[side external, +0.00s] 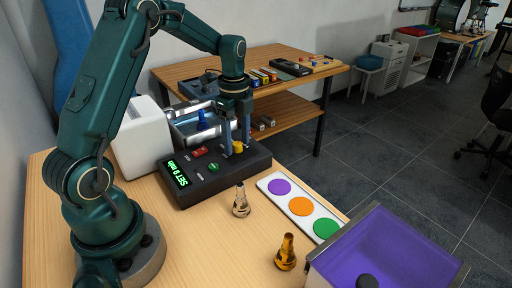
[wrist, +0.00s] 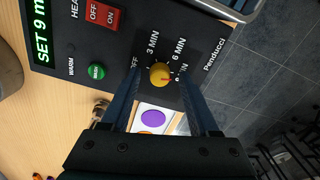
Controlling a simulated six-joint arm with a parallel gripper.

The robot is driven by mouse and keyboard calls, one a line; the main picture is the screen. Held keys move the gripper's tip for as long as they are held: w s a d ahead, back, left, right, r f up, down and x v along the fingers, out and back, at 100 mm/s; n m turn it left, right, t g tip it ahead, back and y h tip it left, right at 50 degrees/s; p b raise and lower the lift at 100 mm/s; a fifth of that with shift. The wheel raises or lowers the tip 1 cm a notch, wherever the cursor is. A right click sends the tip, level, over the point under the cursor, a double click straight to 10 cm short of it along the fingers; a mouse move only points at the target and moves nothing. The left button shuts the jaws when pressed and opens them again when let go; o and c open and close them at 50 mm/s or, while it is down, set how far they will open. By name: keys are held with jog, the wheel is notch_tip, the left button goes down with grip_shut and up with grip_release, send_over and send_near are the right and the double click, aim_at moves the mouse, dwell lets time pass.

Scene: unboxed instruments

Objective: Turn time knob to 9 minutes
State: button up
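The yellow time knob (wrist: 160,74) sits on the black control box (side external: 216,186). Labels OFF, 3 MIN and 6 MIN surround it, and another label at its right is partly covered by my finger. A small reddish mark shows on the knob's face toward the right; its exact direction is hard to tell. The green display (side external: 179,174) reads "SET 9 min"; the wrist view shows part of it (wrist: 40,35). My gripper (wrist: 160,84) is open, its fingers on either side of the knob with visible gaps. The knob also shows in the side view (side external: 238,147) between the fingertips.
The box carries a red OFF/ON switch (wrist: 102,14) and a green button (wrist: 96,72). A silver nozzle-like piece (side external: 241,201) and a brass one (side external: 286,253) stand in front. A white plate with coloured discs (side external: 265,185) and a purple bin (side external: 401,249) are right.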

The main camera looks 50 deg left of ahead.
aim_at(237, 144)
jog(key=shift+r, duration=0.1)
jog(key=shift+r, duration=2.5)
jog(key=shift+w+d+r, duration=0.15)
jog(key=shift+d+r, duration=0.05)
jog(key=shift+r, duration=0.05)
jog(key=s+d+r+n+t, duration=0.1)
jog(key=s+d+r+t, duration=0.4)
jog(key=d+r, duration=0.4)
jog(key=s+d+f+n, duration=0.2)
jog(key=s+n, duration=0.3)
jog(key=n, duration=0.2)
jog(key=s+d+f+n, duration=0.2)
jog(key=s+n, duration=0.3)
jog(key=n, duration=0.2)
jog(key=shift+s+d+t, duration=0.25)
jog(key=shift+d+t, duration=0.05)
